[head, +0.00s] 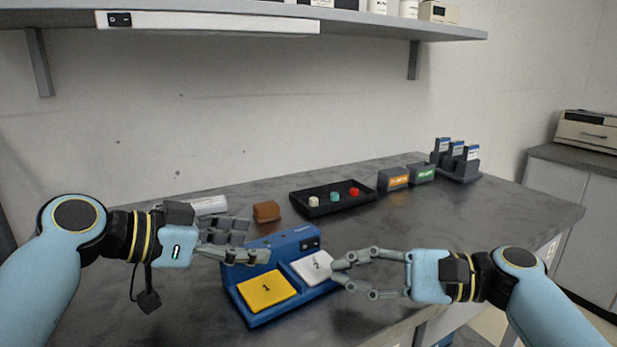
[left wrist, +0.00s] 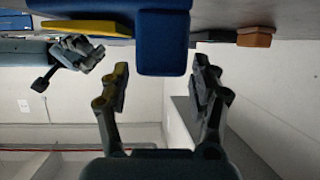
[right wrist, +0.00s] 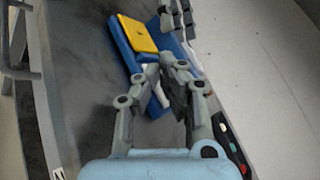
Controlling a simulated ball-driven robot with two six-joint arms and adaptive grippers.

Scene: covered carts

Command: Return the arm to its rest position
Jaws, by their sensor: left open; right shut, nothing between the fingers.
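My left gripper (head: 256,240) is open and empty above the left back side of a blue two-slot device (head: 318,240). The left wrist view shows its fingers (left wrist: 163,68) spread apart, with the blue device beyond them. My right gripper (head: 337,272) is shut with nothing between its fingers, at the right edge of the white pad marked 2 (head: 312,267). I cannot tell whether it touches the pad. The right wrist view shows its fingertips (right wrist: 170,65) close together, partly hiding the device and white pad. A yellow pad marked 1 (head: 266,290) lies in the device's left slot.
Behind the device are a brown block (head: 266,211), a black tray (head: 298,208) with white, teal and red pieces, an orange-labelled box (head: 393,180), a green-labelled box (head: 421,174) and a grey rack (head: 459,170). A shelf (head: 360,24) hangs above. The tabletop (head: 480,215) at right is clear.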

